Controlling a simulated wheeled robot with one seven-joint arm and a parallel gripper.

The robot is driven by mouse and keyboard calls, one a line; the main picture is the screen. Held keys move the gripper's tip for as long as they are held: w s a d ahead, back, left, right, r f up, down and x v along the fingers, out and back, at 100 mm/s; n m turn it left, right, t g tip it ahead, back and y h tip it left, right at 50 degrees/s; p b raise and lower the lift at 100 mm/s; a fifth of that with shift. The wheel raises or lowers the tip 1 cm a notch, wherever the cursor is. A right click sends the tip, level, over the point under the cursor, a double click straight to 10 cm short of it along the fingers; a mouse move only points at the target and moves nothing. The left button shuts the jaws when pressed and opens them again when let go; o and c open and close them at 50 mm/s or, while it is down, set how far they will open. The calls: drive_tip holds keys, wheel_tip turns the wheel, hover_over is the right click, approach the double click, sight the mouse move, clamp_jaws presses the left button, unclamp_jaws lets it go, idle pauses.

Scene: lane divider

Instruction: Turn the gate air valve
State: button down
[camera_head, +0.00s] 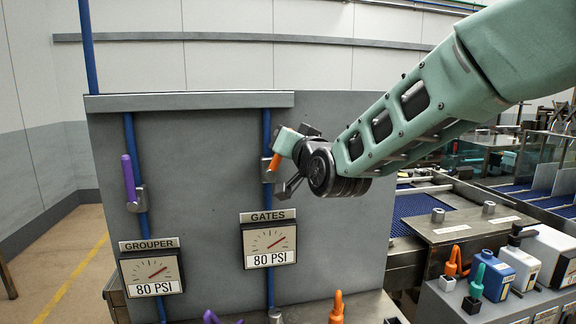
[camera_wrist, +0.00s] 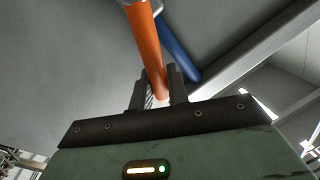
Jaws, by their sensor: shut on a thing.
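The gates air valve has an orange handle (camera_head: 286,141) on a blue pipe (camera_head: 267,220), above the GATES gauge (camera_head: 269,244), which reads 80 PSI. My gripper (camera_head: 292,160) is at this handle, reaching in from the right. In the wrist view, the orange handle (camera_wrist: 147,45) runs down between the two fingers of my gripper (camera_wrist: 158,88), which are shut on its end. In the head view, the handle is tilted and partly hidden by my gripper.
To the left, a purple valve handle (camera_head: 129,177) stands upright above the GROUPER gauge (camera_head: 151,273), also at 80 PSI. Both are on a grey panel (camera_head: 345,240). Bottles (camera_head: 495,274) and a conveyor (camera_head: 411,205) lie at the right.

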drive_tip(key=d+f+m+t+h+b, duration=0.1)
drive_tip(key=d+f+m+b, duration=0.1)
drive_tip(key=f+m+b, duration=0.2)
drive_tip(key=w+d+f+m+t+h+b, duration=0.1)
drive_tip(key=f+m+b, duration=0.3)
drive_tip(key=m+b, duration=0.7)
drive_tip(key=d+b, duration=0.1)
drive_tip(key=b, duration=0.7)
drive_tip(key=shift+w+d+h+b, duration=0.15)
drive_tip(key=shift+d+h+b, duration=0.15)
drive_tip(key=shift+h+b, duration=0.1)
drive_tip(key=c, duration=1.4)
unclamp_jaws()
drive_tip(key=b+v, duration=0.2)
drive_tip(key=v, duration=1.5)
drive_tip(key=shift+f+b, duration=0.3)
drive_tip(key=shift+b, duration=0.1)
drive_tip(key=shift+f, duration=0.1)
